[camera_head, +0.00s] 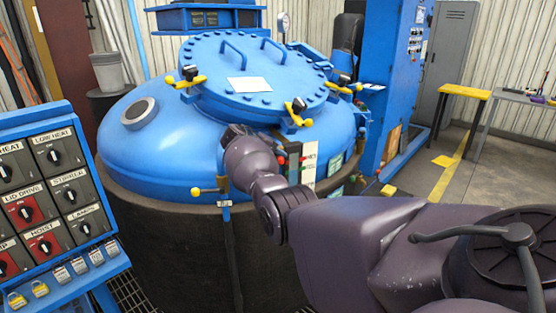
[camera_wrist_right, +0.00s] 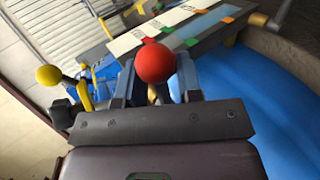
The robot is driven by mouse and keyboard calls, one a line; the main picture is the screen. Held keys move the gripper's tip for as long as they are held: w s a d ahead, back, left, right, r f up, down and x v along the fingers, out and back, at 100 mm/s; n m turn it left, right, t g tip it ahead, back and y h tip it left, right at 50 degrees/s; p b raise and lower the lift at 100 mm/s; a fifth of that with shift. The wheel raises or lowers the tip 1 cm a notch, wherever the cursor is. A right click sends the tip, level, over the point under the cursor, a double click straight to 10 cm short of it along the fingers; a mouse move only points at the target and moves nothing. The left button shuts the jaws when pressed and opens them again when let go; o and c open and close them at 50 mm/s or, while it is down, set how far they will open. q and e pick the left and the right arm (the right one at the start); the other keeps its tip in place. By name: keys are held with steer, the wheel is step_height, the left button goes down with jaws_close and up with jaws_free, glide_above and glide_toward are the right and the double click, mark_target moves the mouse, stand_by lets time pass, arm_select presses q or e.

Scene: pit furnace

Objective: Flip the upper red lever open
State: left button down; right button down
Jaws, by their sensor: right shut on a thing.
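The red lever's round knob (camera_wrist_right: 155,62) sits between the two fingers of my right gripper (camera_wrist_right: 157,78) in the right wrist view. The gripper is shut on it. The lever's stem is mostly hidden behind the knob and fingers. In the head view my right arm reaches in from the right to the front of the blue furnace (camera_head: 160,165), beside a labelled valve panel (camera_head: 309,160). Small red knobs show there, but I cannot tell which is the upper lever. My fingertips are hard to make out in that view. My left gripper is not in view.
Yellow-knobbed clamps (camera_head: 186,78) ring the furnace lid (camera_head: 210,55). A control panel (camera_head: 45,180) with switches stands at the left. A blue cabinet (camera_head: 390,60) and a yellow-topped table (camera_head: 464,91) are at the right. Another yellow knob (camera_wrist_right: 48,76) is near the fingers.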

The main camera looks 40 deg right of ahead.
steer(key=shift+d+r, duration=0.1)
steer(key=shift+r, duration=0.15)
stand_by(0.3)
steer(key=c, duration=0.8)
jaws_free()
steer(key=shift+f, duration=0.1)
steer(key=v, duration=1.1)
steer(key=shift+w, duration=0.1)
